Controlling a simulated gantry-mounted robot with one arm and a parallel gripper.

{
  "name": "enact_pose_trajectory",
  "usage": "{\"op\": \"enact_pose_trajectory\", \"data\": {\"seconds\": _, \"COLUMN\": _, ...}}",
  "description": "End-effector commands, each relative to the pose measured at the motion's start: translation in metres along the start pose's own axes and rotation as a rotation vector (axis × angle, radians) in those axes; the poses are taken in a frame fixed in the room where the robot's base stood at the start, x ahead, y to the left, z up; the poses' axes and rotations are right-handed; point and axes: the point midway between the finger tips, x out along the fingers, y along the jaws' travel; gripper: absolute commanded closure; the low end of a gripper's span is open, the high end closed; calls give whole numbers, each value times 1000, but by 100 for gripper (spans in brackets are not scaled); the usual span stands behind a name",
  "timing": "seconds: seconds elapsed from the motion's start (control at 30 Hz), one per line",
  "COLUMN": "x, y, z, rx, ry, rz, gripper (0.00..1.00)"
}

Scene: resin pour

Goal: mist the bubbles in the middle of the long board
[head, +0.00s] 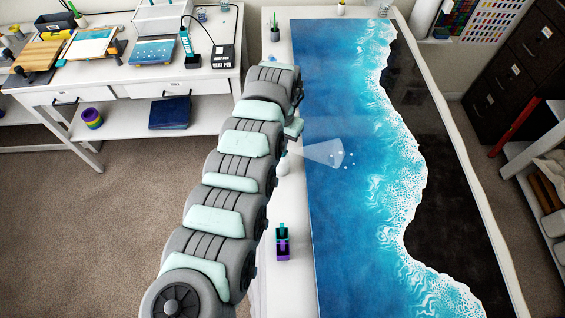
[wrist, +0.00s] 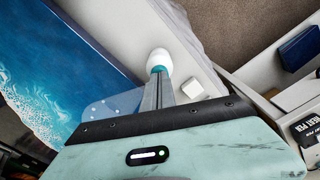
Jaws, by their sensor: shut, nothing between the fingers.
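The long board (head: 345,90) is a blue ocean-resin panel with white foam and a dark right side. A few pale bubbles (head: 348,163) show near its middle. A translucent pale mist cone (head: 322,152) spreads rightward over them from the board's left edge; it also shows in the wrist view (wrist: 108,106). A white rounded bottle (head: 283,166) stands on the table strip left of the board, partly behind my arm. In the wrist view this white thing (wrist: 159,56) has a teal collar at my fingertips. My gripper (wrist: 158,88) is shut; whether it touches the bottle is unclear.
A purple and teal holder (head: 282,244) stands on the white table strip nearer the front. A cup with green tools (head: 274,32) stands at the far end. A bench (head: 110,75) with trays and a heat pen box is left; dark drawers (head: 515,70) are right.

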Motion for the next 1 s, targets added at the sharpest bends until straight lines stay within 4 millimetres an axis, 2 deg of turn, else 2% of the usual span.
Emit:
{"op": "enact_pose_trajectory", "data": {"seconds": 0.23, "x": -2, "y": 0, "z": 0, "rx": 0, "ry": -1, "rz": 1, "gripper": 100}}
{"op": "enact_pose_trajectory", "data": {"seconds": 0.6, "x": -20, "y": 1, "z": 0, "rx": 1, "ry": -2, "rz": 1, "gripper": 100}}
{"op": "enact_pose_trajectory", "data": {"seconds": 1.0, "x": -20, "y": 1, "z": 0, "rx": 1, "ry": -2, "rz": 1, "gripper": 100}}
